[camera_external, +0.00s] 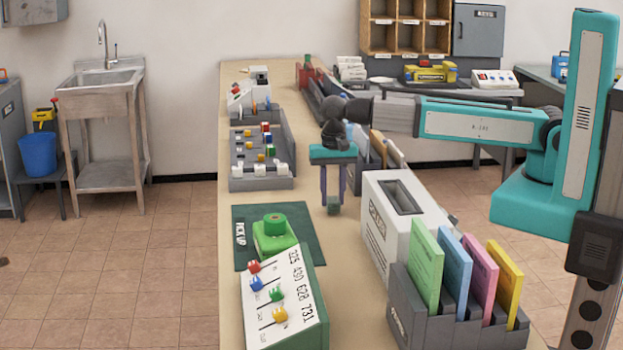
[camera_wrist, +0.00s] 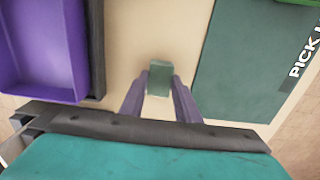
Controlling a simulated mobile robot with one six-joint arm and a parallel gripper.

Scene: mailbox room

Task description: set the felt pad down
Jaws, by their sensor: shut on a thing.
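The felt pad (camera_external: 333,206) is a small grey-green block between the tips of my gripper's purple fingers. My gripper (camera_external: 333,198) points down over the tan counter, with its teal body above. In the wrist view, the felt pad (camera_wrist: 160,78) shows between the fingers of my gripper (camera_wrist: 160,92), with bare counter around it. I cannot tell whether the pad touches the counter. The dark green "PICK UP" mat (camera_external: 300,222) lies to the left and nearer the camera; in the wrist view the mat (camera_wrist: 240,75) is to the right, apart from the pad.
A green device (camera_external: 273,237) stands on the mat. A white slotted box (camera_external: 405,228) and a grey rack (camera_external: 450,330) with coloured cards stand on the right. A switch panel (camera_external: 262,160) is at the left rear. A purple bin (camera_wrist: 40,50) is left in the wrist view.

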